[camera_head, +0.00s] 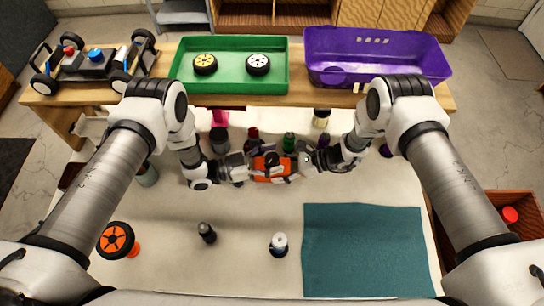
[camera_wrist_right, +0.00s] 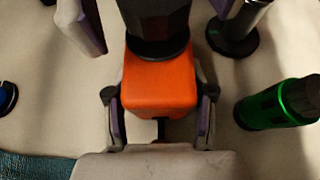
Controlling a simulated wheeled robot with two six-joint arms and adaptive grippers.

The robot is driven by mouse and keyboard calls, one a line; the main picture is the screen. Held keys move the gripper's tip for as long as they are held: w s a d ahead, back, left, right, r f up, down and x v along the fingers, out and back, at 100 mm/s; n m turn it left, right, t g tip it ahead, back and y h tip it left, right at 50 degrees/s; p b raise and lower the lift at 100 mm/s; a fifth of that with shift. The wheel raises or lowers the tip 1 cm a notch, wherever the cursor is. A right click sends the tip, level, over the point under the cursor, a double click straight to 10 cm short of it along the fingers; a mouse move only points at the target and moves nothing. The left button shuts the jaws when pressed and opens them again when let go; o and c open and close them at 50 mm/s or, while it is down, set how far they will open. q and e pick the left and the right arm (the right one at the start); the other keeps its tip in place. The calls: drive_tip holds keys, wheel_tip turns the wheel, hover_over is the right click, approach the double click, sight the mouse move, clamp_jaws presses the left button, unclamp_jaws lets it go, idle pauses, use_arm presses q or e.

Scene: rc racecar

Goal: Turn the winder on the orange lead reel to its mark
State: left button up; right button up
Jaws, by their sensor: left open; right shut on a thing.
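The orange lead reel (camera_head: 272,177) is near the middle of the white table, between my two grippers. In the right wrist view its orange body (camera_wrist_right: 160,85) sits between the fingers of my right gripper (camera_wrist_right: 158,98), which is shut on it. A dark round part (camera_wrist_right: 155,28) rises from the reel's far end; I cannot tell whether it is the winder, and I see no mark. My left gripper (camera_head: 248,167) is open at the reel's left side. Its fingers show on either side of the dark part in the wrist view. In the head view my right gripper (camera_head: 302,160) hides the reel's right end.
A green bottle (camera_wrist_right: 280,103) stands close to the right gripper. Several dark bottles stand behind the reel. A green tray (camera_head: 230,84) and purple bin (camera_head: 375,50) are behind.

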use_arm(q)
drive_tip(key=c, duration=1.2)
drive_tip(key=shift+m+g, duration=0.3)
drive_tip(key=m+g, duration=0.2)
drive_tip(key=g, duration=0.1)
drive_tip(key=shift+w+g+h, duration=0.1)
drive_tip(key=shift+g+h, duration=0.2)
drive_tip(key=shift+h, duration=0.1)
drive_tip(key=shift+m+g, duration=1.7)
drive_tip(key=shift+g, duration=0.8)
drive_tip(key=shift+g+y, duration=0.3)
